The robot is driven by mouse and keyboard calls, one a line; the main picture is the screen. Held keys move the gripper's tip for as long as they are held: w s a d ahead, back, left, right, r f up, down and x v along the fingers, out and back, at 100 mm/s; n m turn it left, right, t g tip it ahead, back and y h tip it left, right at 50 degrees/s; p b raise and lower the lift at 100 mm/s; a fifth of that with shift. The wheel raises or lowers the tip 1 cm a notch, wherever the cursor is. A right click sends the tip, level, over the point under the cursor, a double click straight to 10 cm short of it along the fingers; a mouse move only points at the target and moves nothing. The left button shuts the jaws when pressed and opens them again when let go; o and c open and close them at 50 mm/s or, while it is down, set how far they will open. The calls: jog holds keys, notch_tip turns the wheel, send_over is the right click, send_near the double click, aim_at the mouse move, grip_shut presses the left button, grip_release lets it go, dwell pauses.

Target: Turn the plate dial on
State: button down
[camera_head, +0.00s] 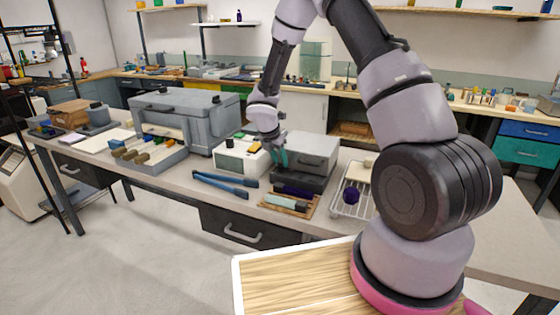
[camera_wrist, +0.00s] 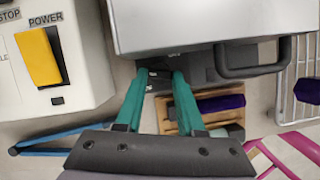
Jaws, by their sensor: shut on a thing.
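The grey lidded box (camera_head: 312,150) with a front handle sits on a dark base, the plate (camera_head: 302,183), at the middle of the bench. In the wrist view the grey box (camera_wrist: 200,22) fills the top, with the dark plate (camera_wrist: 205,68) below it. My gripper (camera_wrist: 160,76) has its teal fingertips at the plate's front left, slightly apart, closed on a small dark part there, which I take to be the plate dial (camera_wrist: 159,84). Its face and setting cannot be made out. In the head view my gripper (camera_head: 281,158) points down in front of the plate's left side.
A white box (camera_head: 240,155) with a yellow POWER switch (camera_wrist: 38,57) stands close left. Blue tongs (camera_head: 222,184) lie in front. A wooden tray (camera_head: 290,206) and a wire rack (camera_head: 350,205) with a purple piece lie right. A larger grey machine (camera_head: 190,115) stands further left.

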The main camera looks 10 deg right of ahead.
jog(key=shift+w+a+m+g+h, duration=0.15)
jog(key=shift+m+g, duration=0.1)
jog(key=shift+m, duration=0.5)
jog(key=shift+d+m+g+h, duration=0.1)
jog(key=shift+m+g, duration=0.2)
jog(key=shift+m, duration=0.5)
jog(key=shift+w+a+m+g+h, duration=0.15)
jog(key=shift+m+g, duration=0.1)
jog(key=shift+m, duration=0.5)
jog(key=shift+d, duration=0.1)
jog(key=c, duration=0.5)
grip_release()
